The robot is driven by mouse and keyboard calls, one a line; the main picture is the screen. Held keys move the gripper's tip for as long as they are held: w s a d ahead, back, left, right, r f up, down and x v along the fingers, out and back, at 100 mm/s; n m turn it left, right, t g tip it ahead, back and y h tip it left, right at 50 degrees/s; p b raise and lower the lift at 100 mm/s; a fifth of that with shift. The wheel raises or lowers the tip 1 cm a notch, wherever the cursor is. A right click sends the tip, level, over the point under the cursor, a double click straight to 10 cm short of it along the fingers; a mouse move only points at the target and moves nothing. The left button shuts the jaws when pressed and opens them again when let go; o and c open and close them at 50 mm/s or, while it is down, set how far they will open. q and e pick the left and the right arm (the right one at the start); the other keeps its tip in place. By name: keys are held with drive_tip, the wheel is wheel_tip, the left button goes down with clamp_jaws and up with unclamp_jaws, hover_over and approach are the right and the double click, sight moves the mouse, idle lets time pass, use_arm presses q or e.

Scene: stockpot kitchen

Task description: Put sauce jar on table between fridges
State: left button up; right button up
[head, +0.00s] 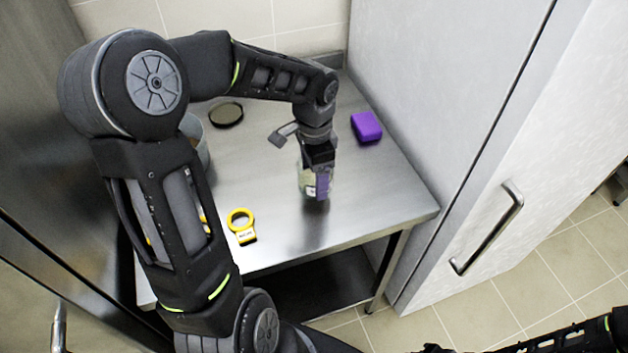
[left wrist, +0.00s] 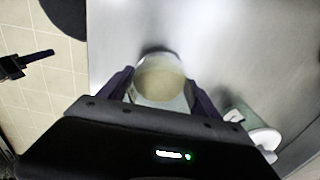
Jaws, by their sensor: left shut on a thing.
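The sauce jar (head: 307,183) is a clear jar with pale yellowish contents and a small label. My left gripper (head: 319,172) reaches down from above and is shut on it. In the left wrist view, the jar's round pale top (left wrist: 160,80) sits between the two fingers (left wrist: 160,97). The jar is upright over the right part of the steel table (head: 285,225), which stands between two tall metal fridges. I cannot tell whether its base touches the tabletop. My right gripper is not clearly visible; only part of my right arm shows at the lower right.
A purple block (head: 366,127) lies right of the jar near the right fridge (head: 425,100). A yellow ringed item (head: 241,225) lies near the front edge. A dark round disc (head: 226,114) lies further back. A grey container (head: 197,145) is partly hidden behind my left arm.

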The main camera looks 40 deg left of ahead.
use_arm(q)
drive_tip(key=shift+f, duration=1.4)
drive_tip(key=shift+f, duration=0.2)
drive_tip(key=o, duration=1.9)
drive_tip(key=shift+r, duration=0.1)
wheel_tip(320, 180, up, 12)
drive_tip(key=shift+r+b, duration=0.1)
drive_tip(key=shift+b, duration=0.2)
